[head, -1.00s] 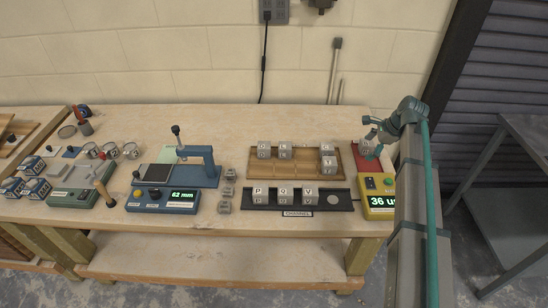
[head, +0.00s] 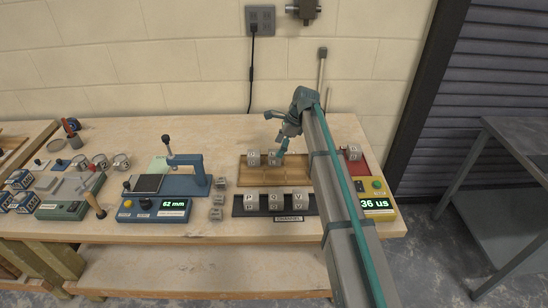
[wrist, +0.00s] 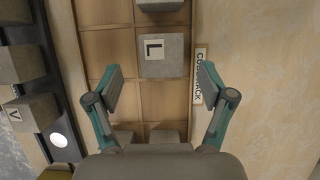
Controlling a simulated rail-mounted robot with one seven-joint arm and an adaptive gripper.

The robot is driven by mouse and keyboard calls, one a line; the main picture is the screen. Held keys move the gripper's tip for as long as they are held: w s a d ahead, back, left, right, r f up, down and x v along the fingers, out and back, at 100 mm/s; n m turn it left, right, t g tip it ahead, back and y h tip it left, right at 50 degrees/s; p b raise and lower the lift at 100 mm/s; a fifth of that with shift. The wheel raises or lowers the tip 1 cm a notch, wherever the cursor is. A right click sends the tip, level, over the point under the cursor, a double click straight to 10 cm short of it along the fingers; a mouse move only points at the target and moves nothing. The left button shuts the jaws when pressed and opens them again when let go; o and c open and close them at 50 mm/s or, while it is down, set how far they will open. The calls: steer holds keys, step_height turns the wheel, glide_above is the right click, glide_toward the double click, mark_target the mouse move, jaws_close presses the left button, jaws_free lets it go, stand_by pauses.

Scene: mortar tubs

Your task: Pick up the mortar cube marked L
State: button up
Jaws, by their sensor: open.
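The mortar cube marked L (wrist: 152,49) is a grey cube with a white letter label, lying in a cell of the wooden rack (wrist: 110,13). In the head view it is the second cube (head: 273,158) from the rack's left end. My gripper (wrist: 160,77) is open and empty. In the wrist view its fingers stand apart to the left and right of the L cube, slightly below it in the picture, with no visible contact. In the head view my gripper (head: 276,133) hangs over the rack. My arm hides the rack's right part.
Another cube (wrist: 160,4) sits close to the L cube in the rack. The dark channel (head: 238,210) holds several cubes in front. A cube (head: 352,152) rests on the yellow tester's red plate. A blue tester (head: 150,208) stands left. Bare bench lies behind the rack.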

mark_target(274, 155)
steer(key=shift+p+x, duration=0.95)
steer(key=shift+x, duration=1.6)
steer(key=shift+w, duration=0.1)
steer(key=c, duration=1.5)
